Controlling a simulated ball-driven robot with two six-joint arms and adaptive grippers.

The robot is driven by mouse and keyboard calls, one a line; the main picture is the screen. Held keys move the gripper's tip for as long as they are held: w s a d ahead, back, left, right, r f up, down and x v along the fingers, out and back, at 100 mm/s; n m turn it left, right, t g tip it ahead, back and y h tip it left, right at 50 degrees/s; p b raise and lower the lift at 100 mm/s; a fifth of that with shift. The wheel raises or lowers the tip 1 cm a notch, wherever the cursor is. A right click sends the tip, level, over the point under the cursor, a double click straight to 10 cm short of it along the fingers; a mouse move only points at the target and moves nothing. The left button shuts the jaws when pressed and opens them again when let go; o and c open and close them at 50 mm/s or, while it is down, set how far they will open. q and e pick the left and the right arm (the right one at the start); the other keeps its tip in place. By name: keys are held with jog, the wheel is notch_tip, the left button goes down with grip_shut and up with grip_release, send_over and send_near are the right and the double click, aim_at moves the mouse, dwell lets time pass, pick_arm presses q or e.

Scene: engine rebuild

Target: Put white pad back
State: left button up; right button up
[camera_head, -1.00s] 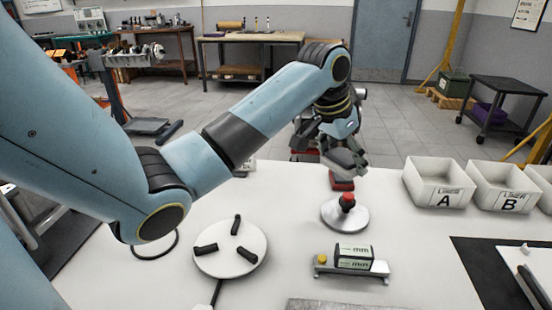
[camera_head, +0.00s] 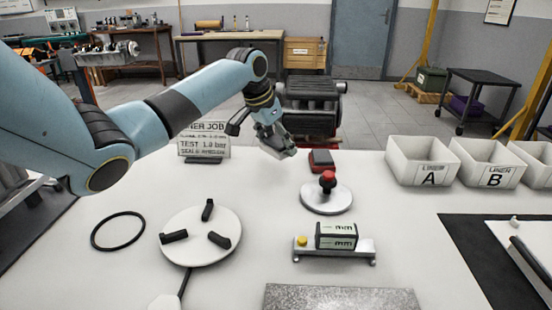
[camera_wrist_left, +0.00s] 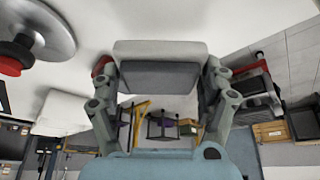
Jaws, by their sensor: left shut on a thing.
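My left gripper (camera_head: 275,140) hangs above the far edge of the white table, left of the red block (camera_head: 321,161). In the wrist view its fingers (camera_wrist_left: 160,85) are shut on a block with a pale and a dark grey face, apparently the white pad (camera_wrist_left: 160,50). The pad is hard to tell from the fingertips in the head view. The red block has a dark top and lies behind the round plate with the red knob (camera_head: 327,197). My right gripper is not in view.
A sign (camera_head: 204,139) stands left of my gripper. A round white disc (camera_head: 201,253) with several black grips, a black ring (camera_head: 118,231) and a small gauge stand (camera_head: 335,253) lie nearer. Bins A (camera_head: 421,163) and B (camera_head: 486,165) stand right. A dark engine-like block (camera_head: 312,108) is beyond the table.

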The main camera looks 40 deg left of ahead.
aim_at(276, 166)
pick_arm(q)
jog(key=shift+a+f, duration=0.15)
jog(key=shift+a, duration=0.15)
jog(key=shift+f, duration=2)
jog(key=shift+f+b, duration=0.15)
jog(key=shift+b, duration=0.15)
jog(key=o, duration=1.1)
